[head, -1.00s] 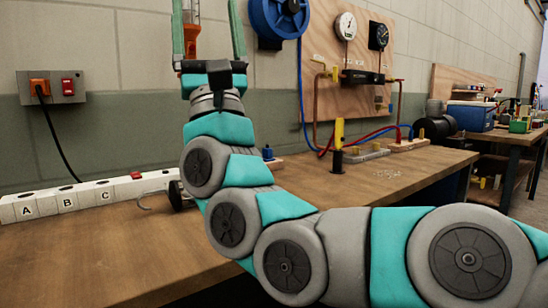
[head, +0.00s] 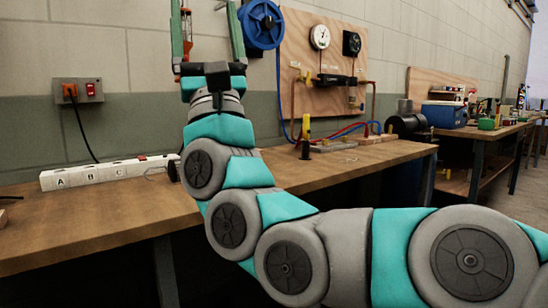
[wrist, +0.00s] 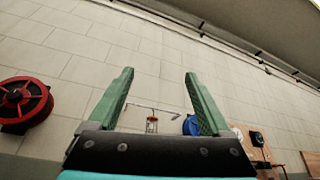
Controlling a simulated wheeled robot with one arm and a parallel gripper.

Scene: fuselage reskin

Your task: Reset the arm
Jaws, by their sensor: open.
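My gripper (head: 207,35) points up at the top of the head view, its two green fingers wide apart with nothing held between them. In the wrist view my gripper (wrist: 160,105) is also open, with the block wall behind it. My teal and grey arm is raised and bent above the front of the workbench (head: 110,225). Behind the fingers, an orange-red object (head: 187,28) hangs on the wall, partly hidden by the left finger.
A white power strip marked A, B, C (head: 95,174) lies on the bench. A blue reel (head: 262,23) and a gauge board (head: 325,70) are on the wall. A red reel (wrist: 24,103) shows in the wrist view. Another bench (head: 490,130) stands at right. The floor at far right is clear.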

